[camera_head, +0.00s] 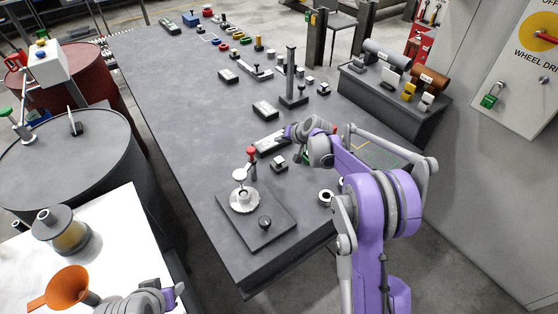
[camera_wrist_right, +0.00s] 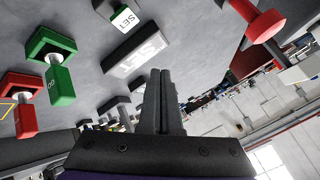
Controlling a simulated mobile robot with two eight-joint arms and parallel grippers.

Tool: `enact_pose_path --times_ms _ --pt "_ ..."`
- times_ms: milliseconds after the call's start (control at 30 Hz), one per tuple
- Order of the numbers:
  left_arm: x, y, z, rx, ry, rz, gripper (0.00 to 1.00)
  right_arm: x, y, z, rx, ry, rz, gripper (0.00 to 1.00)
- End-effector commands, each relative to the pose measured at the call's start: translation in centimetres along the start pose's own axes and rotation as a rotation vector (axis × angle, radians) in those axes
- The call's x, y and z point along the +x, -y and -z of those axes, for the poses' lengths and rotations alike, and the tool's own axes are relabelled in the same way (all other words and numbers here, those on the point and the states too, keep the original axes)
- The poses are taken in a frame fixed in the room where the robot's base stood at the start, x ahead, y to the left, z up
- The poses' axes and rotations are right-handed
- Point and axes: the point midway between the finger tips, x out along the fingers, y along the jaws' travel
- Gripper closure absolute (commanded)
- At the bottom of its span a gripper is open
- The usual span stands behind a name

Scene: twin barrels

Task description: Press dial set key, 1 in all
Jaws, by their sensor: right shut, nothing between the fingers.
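A small key with a pale top marked SET (camera_wrist_right: 125,19) shows at the top of the right wrist view, beside a dark block with a white label (camera_wrist_right: 135,52). In the head view what looks like the same key (camera_head: 279,164) stands on the dark table near the dial plate (camera_head: 244,200), with the labelled block (camera_head: 270,144) behind it. My right gripper (camera_head: 287,132) is shut and empty, above the table by that block; its closed fingers also show in the wrist view (camera_wrist_right: 163,80). They appear apart from the key. My left gripper is only partly in view at the bottom, its fingertips unclear.
A red-knobbed lever (camera_head: 251,152) stands behind the dial plate, and a black knob (camera_head: 265,222) sits in front. Green (camera_wrist_right: 60,82) and red (camera_wrist_right: 24,115) switches show in the wrist view. A tall post (camera_head: 291,78) stands farther back. The table's left side is clear.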

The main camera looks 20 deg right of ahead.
Motion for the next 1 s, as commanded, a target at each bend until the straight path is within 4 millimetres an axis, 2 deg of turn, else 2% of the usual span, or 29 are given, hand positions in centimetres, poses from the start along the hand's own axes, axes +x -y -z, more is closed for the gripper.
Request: enact_pose_path --times_ms 500,1000 --pt "3.2 0.0 -3.3 0.0 0.027 0.0 0.5 4.9 -3.6 -3.7 0.0 0.001 -0.001 1.0" --pt "3.3 0.0 -3.5 0.0 0.028 0.0 0.5 5.2 -3.8 -3.8 0.0 0.0 0.0 1.0"
